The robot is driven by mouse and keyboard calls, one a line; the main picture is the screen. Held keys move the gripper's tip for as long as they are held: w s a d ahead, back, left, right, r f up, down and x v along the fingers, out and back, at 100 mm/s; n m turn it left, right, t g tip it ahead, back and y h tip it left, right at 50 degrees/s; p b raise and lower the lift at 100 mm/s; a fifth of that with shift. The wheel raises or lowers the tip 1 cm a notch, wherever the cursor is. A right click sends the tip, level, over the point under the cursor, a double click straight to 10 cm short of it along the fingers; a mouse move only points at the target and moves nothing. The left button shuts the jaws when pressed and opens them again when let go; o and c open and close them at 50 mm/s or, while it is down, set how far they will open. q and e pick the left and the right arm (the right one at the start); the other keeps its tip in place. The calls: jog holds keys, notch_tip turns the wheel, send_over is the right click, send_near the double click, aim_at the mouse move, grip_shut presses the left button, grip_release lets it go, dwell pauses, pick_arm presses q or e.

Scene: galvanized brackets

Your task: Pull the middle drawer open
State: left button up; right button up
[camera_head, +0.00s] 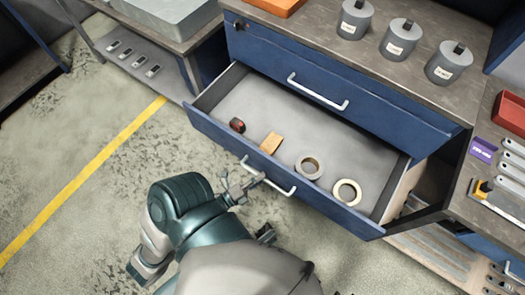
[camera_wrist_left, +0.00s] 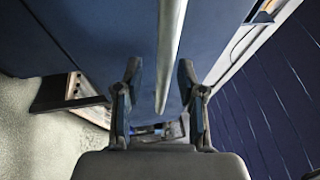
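The middle drawer (camera_head: 215,129) of the blue cabinet stands pulled out, below the shut top drawer (camera_head: 330,84). Its pale bar handle (camera_head: 283,187) is on its front. My left gripper (camera_head: 243,183) is at the left end of this handle. In the left wrist view the handle bar (camera_wrist_left: 169,50) runs between the two fingers of my left gripper (camera_wrist_left: 160,72). The fingers are apart, with a gap on either side of the bar. My right gripper cannot be made out in the head view.
The drawer holds a red and black item (camera_head: 237,125), a tan block (camera_head: 271,143) and two tape rolls (camera_head: 309,167). Grey canisters (camera_head: 401,39) stand on the cabinet top. A bench with tools (camera_head: 505,190) is at right. Floor at left is clear.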

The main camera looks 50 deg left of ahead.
pick_arm(q)
jog(key=v, duration=1.1)
jog(key=shift+w, duration=0.1)
